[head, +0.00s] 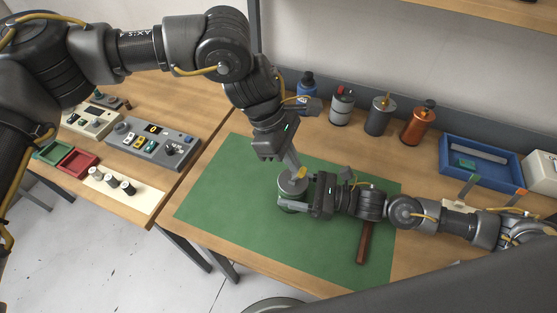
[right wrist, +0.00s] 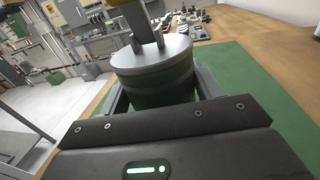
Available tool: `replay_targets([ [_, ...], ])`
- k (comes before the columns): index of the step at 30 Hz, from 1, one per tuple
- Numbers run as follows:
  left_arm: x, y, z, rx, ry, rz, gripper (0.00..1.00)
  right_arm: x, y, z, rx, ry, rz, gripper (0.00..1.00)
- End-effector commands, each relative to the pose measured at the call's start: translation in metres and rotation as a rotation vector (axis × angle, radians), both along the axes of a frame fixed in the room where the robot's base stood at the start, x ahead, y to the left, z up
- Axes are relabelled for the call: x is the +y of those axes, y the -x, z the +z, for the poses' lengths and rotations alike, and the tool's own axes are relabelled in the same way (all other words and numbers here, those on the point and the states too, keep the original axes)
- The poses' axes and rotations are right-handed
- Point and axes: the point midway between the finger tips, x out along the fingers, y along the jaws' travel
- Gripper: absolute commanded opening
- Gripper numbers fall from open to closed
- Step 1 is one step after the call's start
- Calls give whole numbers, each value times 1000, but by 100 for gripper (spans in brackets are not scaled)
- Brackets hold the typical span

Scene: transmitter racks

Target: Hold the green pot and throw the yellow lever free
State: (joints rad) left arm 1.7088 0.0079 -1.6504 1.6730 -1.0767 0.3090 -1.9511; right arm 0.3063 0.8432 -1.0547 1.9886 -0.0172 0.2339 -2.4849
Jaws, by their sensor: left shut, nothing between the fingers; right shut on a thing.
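The green pot (head: 292,190) is a short cylinder with a grey metal lid, standing upright on the green mat (head: 225,190). In the right wrist view the pot (right wrist: 160,88) fills the space between my right fingers. My right gripper (head: 297,196) comes from the right and is shut around the pot's sides. The yellow lever (head: 301,173) shows on top of the pot. My left gripper (head: 292,164) reaches down from above, shut and empty, with its tips close beside the lever. I cannot tell whether they touch it. In the right wrist view, grey uprights above the lid partly hide what is behind.
A hammer-like tool with a brown handle (head: 364,243) lies on the mat below my right arm. Several canisters, including an orange one (head: 418,123), stand along the back. A blue tray (head: 483,181) is at right. A control box (head: 152,144) stands on the left table.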

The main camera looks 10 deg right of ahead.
Motion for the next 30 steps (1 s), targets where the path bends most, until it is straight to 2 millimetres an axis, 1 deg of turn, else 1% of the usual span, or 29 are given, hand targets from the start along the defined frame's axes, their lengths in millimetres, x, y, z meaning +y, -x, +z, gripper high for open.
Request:
replay_targets([
  [9,0,0,13,1,1,0,0,0,0,0,0,0,0,29],
  [20,1,-1,14,1,1,0,0,0,0,0,0,0,0,29],
  [23,7,-5,18,-1,1,2,0,0,0,0,0,0,0,29],
  [26,19,-12,25,0,0,4,0,0,0,0,0,0,0,29],
  [29,33,-21,36,-2,1,3,0,0,0,0,0,0,0,29],
  [30,34,-23,47,-4,2,2,0,0,0,0,0,0,0,29],
])
